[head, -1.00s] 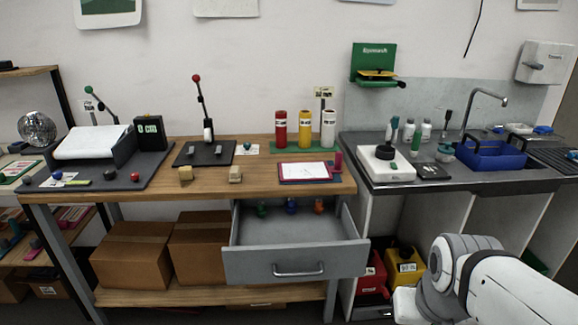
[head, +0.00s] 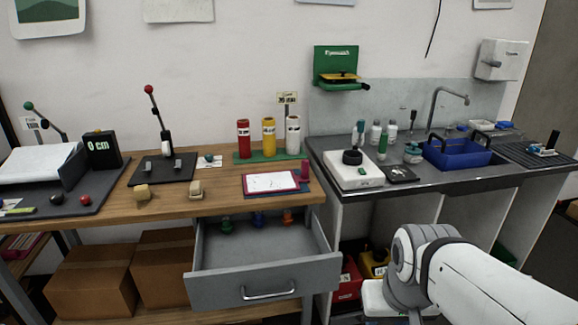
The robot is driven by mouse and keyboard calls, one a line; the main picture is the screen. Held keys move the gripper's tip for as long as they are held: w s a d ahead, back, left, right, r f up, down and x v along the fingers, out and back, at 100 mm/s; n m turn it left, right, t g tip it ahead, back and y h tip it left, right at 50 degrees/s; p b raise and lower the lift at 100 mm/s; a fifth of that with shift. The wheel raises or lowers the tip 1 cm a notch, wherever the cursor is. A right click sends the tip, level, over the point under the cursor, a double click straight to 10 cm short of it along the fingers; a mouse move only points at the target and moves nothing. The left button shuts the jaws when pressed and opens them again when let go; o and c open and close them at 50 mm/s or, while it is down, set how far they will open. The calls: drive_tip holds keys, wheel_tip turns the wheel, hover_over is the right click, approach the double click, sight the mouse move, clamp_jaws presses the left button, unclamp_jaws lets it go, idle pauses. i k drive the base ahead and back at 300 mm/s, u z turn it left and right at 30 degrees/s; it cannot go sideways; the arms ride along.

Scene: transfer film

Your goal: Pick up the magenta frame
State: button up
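The magenta frame (head: 249,191) lies flat on the wooden bench near its right end, on a darker blue mat (head: 306,187). It has a white sheet inside its border. A magenta upright piece (head: 305,170) stands just behind its right corner. My white and grey arm shows at the lower right, in front of the sink unit and well to the right of the frame. My gripper is out of the picture, so its fingers are hidden.
An open grey drawer (head: 246,291) juts out below the frame. Red, yellow and white bottles stand on a green mat (head: 243,158) behind it. Two small wooden blocks (head: 196,188) sit to its left. The sink counter (head: 400,195) with a blue basin (head: 457,154) is to the right.

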sight(283, 181)
drive_tip(key=i, duration=1.25)
drive_tip(key=u, duration=0.05)
